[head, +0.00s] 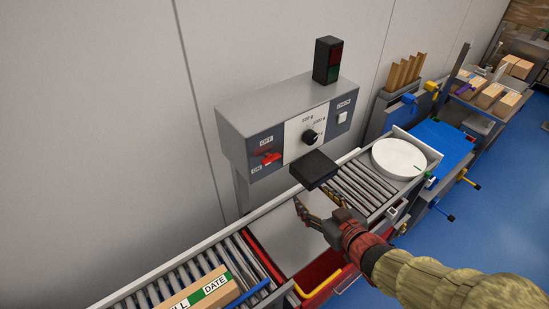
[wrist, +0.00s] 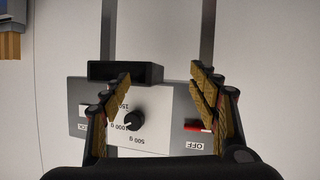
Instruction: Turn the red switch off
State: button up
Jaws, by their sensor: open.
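The red switch (head: 270,158) is on the left part of the grey control box (head: 232,112), with an OFF label above it and another small label below left. Its exact lever position is hard to make out. My gripper (head: 316,208) is open and empty, in front of and below the box, to the right of the switch and apart from it. In the wrist view, which is upside down, my open fingers (wrist: 162,95) frame the panel. The red switch (wrist: 196,127) shows there beside the right finger, which partly hides its surroundings.
A black dial (head: 310,137) and white button (head: 342,117) are right of the switch. A black block (head: 314,168) juts out below the dial, close to my gripper. A roller conveyor carries a carton (head: 205,292) at lower left. A white round plate (head: 399,157) is at right.

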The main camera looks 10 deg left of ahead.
aim_at(274, 160)
jog(key=s+a+r+n+y, duration=0.25)
jog(key=a+r+y, duration=0.35)
jog(key=r, duration=0.4)
jog(key=shift+m+t, duration=0.3)
jog(key=shift+m, duration=0.15)
jog(key=x, duration=0.7)
jog(key=shift+w+a+f, duration=0.2)
jog(key=shift+w+a, duration=0.05)
jog(key=shift+w, duration=0.05)
jog(key=shift+c, duration=0.6)
jog(key=c, duration=1.1)
